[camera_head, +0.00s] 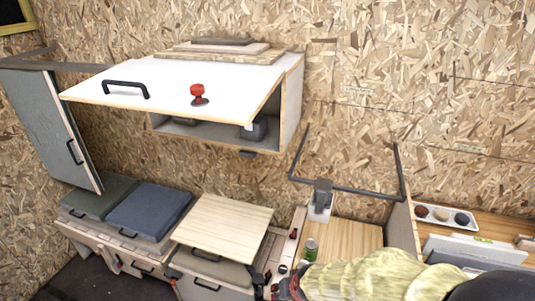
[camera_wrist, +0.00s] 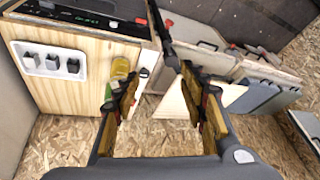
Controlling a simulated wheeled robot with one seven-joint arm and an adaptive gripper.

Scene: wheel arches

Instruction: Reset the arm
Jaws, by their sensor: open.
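My gripper (camera_head: 282,287) is at the bottom of the head view, at the left end of my yellow-covered arm, and is partly cut off by the frame edge. In the wrist view my gripper (camera_wrist: 160,80) shows its two fingers spread apart with nothing held between them. A small green can (camera_head: 311,248) stands on the wooden counter (camera_head: 352,240) just above my gripper in the head view. A yellow-green can (camera_wrist: 121,68) shows behind the left finger in the wrist view; whether the finger touches it cannot be told.
Grey and blue cushions (camera_head: 150,208) and a wooden board (camera_head: 222,224) lie on low cabinets at left. A tray with bowls (camera_head: 445,216) is at right.

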